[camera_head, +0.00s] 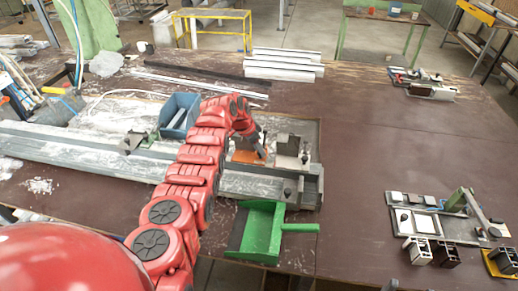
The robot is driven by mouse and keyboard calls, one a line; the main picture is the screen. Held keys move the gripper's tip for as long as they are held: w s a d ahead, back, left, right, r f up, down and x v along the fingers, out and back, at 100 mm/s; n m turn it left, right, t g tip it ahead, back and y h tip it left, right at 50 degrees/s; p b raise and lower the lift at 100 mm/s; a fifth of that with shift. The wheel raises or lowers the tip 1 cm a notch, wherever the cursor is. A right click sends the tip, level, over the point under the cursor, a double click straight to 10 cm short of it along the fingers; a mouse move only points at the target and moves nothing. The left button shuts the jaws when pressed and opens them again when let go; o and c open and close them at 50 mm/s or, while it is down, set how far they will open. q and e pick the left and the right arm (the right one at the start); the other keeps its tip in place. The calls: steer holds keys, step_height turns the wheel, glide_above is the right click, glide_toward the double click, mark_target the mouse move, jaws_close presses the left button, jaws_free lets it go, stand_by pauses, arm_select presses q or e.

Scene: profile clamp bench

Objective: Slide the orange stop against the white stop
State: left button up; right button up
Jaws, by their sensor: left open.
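The orange stop (247,157) sits on the metal profile bench (255,184), right of my red left arm. The white stop (288,162) stands a little further right on the same bench, with a dark block on or behind it. A narrow gap shows between the two stops. My left gripper (262,152) points down at the orange stop, near its right side; its fingers are small and dark, and I cannot tell whether they touch it. It is open. My arm hides part of the bench. My right gripper is out of view.
A blue bin (179,115) stands behind my arm on the left. A green dustpan-like tray (258,232) with a handle lies at the front. White profiles (285,65) lie at the back. A clamp fixture (440,217) stands at right. The table between is clear.

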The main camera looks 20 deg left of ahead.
arm_select(q)
steer(key=shift+w+d+f, duration=0.1)
steer(key=shift+d+f, duration=0.05)
steer(key=shift+f, duration=0.25)
jaws_close()
stand_by(1.4)
